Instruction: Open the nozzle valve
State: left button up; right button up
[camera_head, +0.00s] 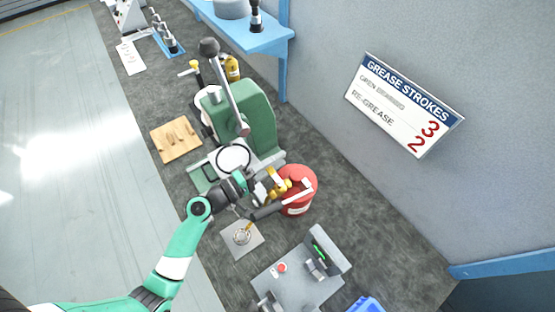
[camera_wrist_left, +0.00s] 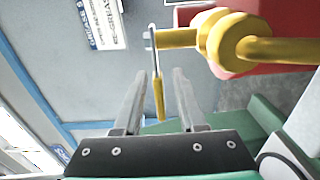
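A brass-yellow valve fitting (camera_head: 281,186) sits at the near side of a red canister (camera_head: 305,175) on the bench. In the left wrist view the fitting (camera_wrist_left: 232,42) is large at upper right, with a thin metal lever (camera_wrist_left: 152,48) ending in a yellow grip (camera_wrist_left: 158,98). My left gripper (camera_head: 262,187) is beside the fitting. In the left wrist view its two fingers (camera_wrist_left: 160,92) are apart, with the yellow grip in the gap between them. Space shows on both sides of the grip. My right gripper is out of view.
A green machine (camera_head: 246,118) with a tall lever stands just behind the canister. A grey control box (camera_head: 300,282) is nearer. The wall carries a grease sign (camera_head: 404,105).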

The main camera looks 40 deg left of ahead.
pick_arm(q)
jog(key=shift+w+d, duration=0.1)
jog(key=shift+w, duration=0.2)
grip_shut()
dwell(1.2)
